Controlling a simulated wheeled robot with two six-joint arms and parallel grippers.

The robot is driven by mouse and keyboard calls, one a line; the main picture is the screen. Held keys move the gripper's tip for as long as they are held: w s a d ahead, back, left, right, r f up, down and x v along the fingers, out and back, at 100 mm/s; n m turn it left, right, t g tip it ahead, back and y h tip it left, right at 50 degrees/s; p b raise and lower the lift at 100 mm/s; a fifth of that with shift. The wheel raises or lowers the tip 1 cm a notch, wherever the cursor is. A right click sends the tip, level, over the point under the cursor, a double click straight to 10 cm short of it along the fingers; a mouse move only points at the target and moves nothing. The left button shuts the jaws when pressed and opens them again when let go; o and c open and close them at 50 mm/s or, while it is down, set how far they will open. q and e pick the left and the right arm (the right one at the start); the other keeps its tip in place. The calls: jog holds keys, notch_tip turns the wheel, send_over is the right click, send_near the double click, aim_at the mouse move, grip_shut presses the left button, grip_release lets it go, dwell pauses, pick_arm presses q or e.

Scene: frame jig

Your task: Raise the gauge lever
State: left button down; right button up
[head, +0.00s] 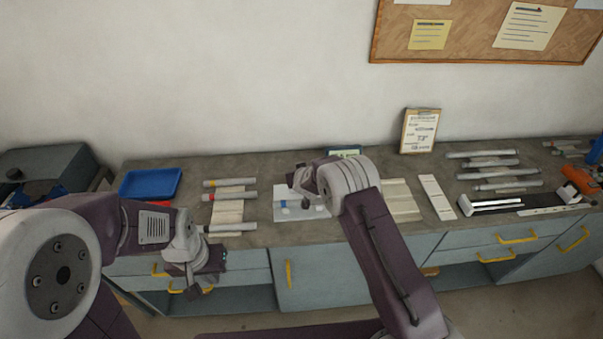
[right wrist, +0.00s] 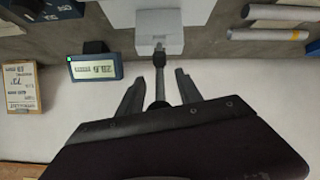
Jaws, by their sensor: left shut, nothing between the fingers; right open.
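In the right wrist view, a short rod with a dark end (right wrist: 159,62), which looks like the gauge lever, stands out from a pale block (right wrist: 155,46). My right gripper (right wrist: 158,82) is open, with one finger on each side of the rod; I cannot tell whether they touch it. A blue-framed gauge display (right wrist: 96,67) is beside them; its top edge shows in the head view (head: 344,153) behind my right wrist. In the head view my right fingers are mostly hidden by the wrist. My left gripper (head: 205,272) is shut and empty, in front of the counter.
A blue tray (head: 150,184) and several grey bars (head: 230,183) lie on the left of the counter. A clipboard (head: 421,130) leans on the wall. More bars (head: 486,153) and a black holder with white strips (head: 497,203) lie at the right. Drawers with yellow handles are below.

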jog(key=b+v, duration=0.2)
jog(key=v, duration=0.7)
